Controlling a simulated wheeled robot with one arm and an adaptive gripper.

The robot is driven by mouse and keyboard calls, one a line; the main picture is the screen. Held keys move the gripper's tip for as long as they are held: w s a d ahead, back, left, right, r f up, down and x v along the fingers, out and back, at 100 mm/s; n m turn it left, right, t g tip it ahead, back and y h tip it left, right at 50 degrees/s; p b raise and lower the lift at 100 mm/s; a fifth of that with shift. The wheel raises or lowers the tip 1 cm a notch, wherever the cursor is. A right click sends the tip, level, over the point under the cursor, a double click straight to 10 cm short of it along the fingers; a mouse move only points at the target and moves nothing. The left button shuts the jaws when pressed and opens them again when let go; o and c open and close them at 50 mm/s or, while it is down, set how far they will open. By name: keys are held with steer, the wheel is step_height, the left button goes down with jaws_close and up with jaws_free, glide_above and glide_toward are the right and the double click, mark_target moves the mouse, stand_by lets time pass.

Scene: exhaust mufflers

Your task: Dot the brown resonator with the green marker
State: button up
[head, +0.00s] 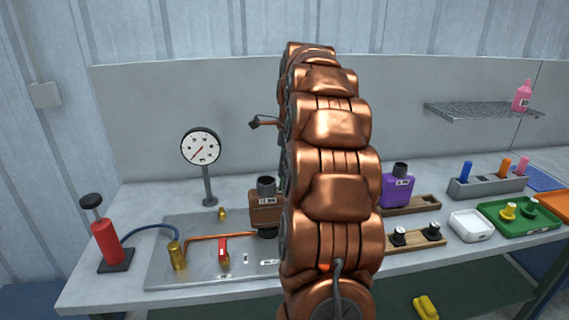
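The brown resonator (264,212) is a brown box with a dark neck on top and a pale label. It stands upright at the back right of the grey plate, its right side close to my arm in the picture. I see no green marker. The marker rack (484,186) at the right holds blue, orange and pink upright pieces. My copper arm rises through the middle of the view and hides what is behind it. A small dark-tipped part (262,122) juts out left of the arm, perhaps part of my gripper. Its opening and anything held are hidden.
A dial gauge (201,147) and red pump (106,240) stand left. Right of my arm are a purple bottle-like box (396,188), black knobs (399,236), a white box (471,225) and a green tray (513,227). A shelf (482,110) hangs at the back right.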

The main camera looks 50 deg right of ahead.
stand_by(0.3)
steer(key=shift+w+p+v, duration=0.25)
steer(key=shift+p+v, duration=0.25)
steer(key=shift+v, duration=0.65)
steer(key=shift+w+p+v, duration=0.25)
steer(key=shift+p+v, duration=0.3)
steer(key=shift+v, duration=0.6)
steer(key=shift+w+p+v, duration=0.2)
steer(key=shift+p+v, duration=0.3)
steer(key=shift+v, duration=0.65)
steer(key=shift+d+r, duration=0.1)
steer(key=shift+r, duration=0.1)
